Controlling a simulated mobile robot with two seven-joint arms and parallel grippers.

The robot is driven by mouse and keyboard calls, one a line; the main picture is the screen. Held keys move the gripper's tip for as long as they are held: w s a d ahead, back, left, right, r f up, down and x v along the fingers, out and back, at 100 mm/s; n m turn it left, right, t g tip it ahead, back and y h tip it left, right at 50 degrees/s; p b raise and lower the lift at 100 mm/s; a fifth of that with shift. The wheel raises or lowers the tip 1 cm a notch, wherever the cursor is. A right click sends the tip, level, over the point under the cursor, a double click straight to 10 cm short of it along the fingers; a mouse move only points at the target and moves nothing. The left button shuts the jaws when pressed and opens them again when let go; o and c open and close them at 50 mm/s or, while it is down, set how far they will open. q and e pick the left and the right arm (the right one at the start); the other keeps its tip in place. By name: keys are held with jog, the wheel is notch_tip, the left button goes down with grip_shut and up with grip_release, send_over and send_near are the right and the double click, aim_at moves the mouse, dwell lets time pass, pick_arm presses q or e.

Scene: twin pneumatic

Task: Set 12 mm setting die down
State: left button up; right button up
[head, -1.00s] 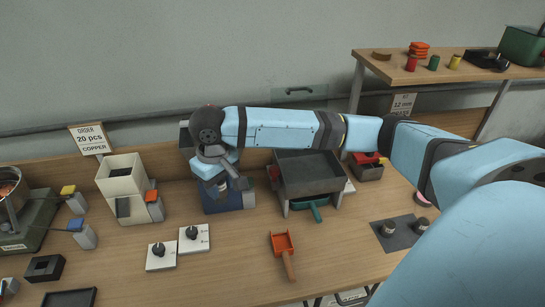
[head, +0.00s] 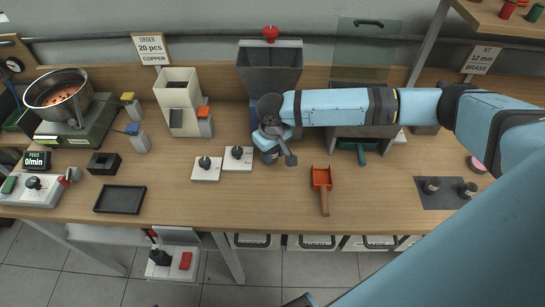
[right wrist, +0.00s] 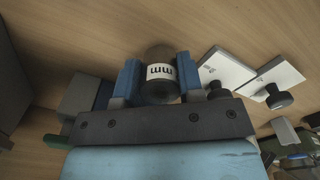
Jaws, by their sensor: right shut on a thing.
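My right gripper (head: 270,151) hangs over the table just in front of the blue-based hopper machine (head: 269,66). In the right wrist view its two blue fingers (right wrist: 160,82) are shut on the setting die (right wrist: 158,58), a dark cylinder with a white label band reading "mm". The number on the label is hidden. In the head view the arm and gripper mostly hide the die, and I cannot tell whether it touches the table. My left gripper is not in view.
Two white plates with black knobs (head: 206,169) (head: 238,158) lie left of the gripper. An orange scoop (head: 322,184) lies to its right. A grey mat (head: 447,203) with two metal cylinders is farther right. A black tray (head: 120,199) lies at left. Bare tabletop lies in front of the gripper.

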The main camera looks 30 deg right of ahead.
jog(key=shift+f, duration=1.35)
jog(key=o, duration=1.1)
jog(key=shift+f, duration=0.15)
